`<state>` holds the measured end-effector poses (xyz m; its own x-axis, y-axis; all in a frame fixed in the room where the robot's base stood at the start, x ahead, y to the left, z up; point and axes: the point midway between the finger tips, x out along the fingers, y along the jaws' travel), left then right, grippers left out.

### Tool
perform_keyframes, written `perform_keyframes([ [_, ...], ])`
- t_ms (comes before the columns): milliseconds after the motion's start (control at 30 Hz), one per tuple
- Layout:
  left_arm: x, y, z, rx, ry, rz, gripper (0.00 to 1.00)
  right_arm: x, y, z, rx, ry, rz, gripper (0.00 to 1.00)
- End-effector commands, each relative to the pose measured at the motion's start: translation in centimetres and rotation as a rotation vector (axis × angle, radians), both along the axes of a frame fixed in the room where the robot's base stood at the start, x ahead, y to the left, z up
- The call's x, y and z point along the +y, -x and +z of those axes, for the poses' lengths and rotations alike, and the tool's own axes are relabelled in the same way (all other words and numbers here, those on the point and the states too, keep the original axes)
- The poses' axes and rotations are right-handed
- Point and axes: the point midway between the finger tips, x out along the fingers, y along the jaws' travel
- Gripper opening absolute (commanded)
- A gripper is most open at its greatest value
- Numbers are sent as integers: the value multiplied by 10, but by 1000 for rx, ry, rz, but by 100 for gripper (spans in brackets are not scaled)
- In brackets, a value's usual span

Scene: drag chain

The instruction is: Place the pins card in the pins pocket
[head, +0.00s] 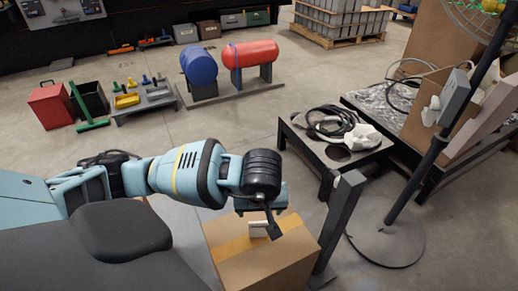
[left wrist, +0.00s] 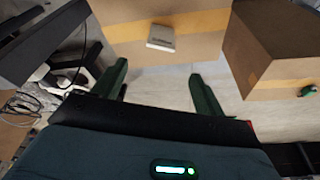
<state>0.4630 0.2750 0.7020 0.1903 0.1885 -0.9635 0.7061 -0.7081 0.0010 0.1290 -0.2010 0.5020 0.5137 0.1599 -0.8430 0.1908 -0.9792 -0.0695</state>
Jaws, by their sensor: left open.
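A cardboard box (head: 236,265) with a tan tape band stands below my left gripper (head: 265,218) in the head view. A small pale flat piece (head: 258,229) is at the box, partly behind the gripper. In the left wrist view it is a whitish block (left wrist: 162,37) with small dark print, against the taped box (left wrist: 205,45). I cannot tell whether it is the pins card. My left gripper's two green fingers (left wrist: 159,72) are spread, with nothing between them, and the pale piece lies beyond their tips. I cannot make out a pins pocket. My right gripper is not in view.
A second taped box (left wrist: 265,50) bears a small green item (left wrist: 307,91). A low dark table (head: 303,147) with a coiled cable (head: 335,122) stands to the right, near a black pole stand (head: 385,235). Open floor (head: 200,125) lies beyond the arm.

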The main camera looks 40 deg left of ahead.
Motion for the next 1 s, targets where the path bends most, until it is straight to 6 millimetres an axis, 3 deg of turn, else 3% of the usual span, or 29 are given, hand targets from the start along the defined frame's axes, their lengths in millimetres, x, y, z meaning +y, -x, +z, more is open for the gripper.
perform_keyframes([
  [500, -2, 2, 6, 1, 2, 0, 72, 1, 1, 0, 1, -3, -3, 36],
  [600, -11, 8, -1, 22, 47, 3, 72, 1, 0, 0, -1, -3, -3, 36],
  [667, -28, 18, -12, 57, 125, 12, 72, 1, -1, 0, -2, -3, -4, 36],
  [767, -78, 51, -35, 169, 355, 64, 72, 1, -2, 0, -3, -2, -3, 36],
  [833, -123, 83, -44, 287, 572, 146, 72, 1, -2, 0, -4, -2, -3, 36],
  [933, -182, 123, -38, 484, 884, 330, 72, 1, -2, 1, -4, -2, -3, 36],
  [1000, -215, 144, -23, 633, 1086, 493, 72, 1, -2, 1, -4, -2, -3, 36],
])
